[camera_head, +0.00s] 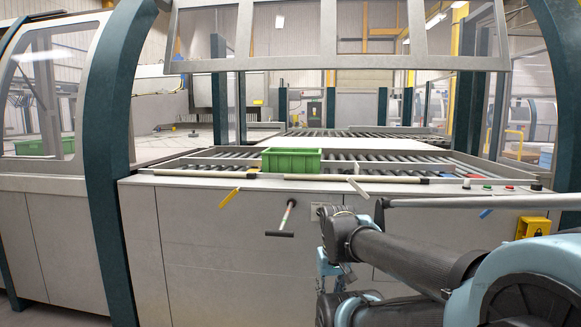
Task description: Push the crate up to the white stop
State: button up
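The green crate (291,161) stands upright on the roller bed near its front edge, left of the picture's middle. My arm comes in from the lower right and is well apart from the crate, below and to its right. The small parts at my arm's end, where my gripper (338,271) seems to be, are low in front of the grey cabinet. Its fingers are not clear, so I cannot tell if it is open or shut. A white slab (350,143) crosses the rollers behind the crate; I cannot tell whether it is the stop.
Pale rails (370,179) run along the bed's front edge above the grey cabinet (215,245). A T-handle (287,217) sticks out of the cabinet's front. Dark green posts (112,160) stand at the sides. The rollers (400,168) right of the crate look largely clear.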

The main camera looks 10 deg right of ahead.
aim_at(293, 161)
jog(key=u, duration=1.75)
jog(key=i, duration=0.8)
jog(key=z, duration=1.2)
jog(key=i, duration=0.8)
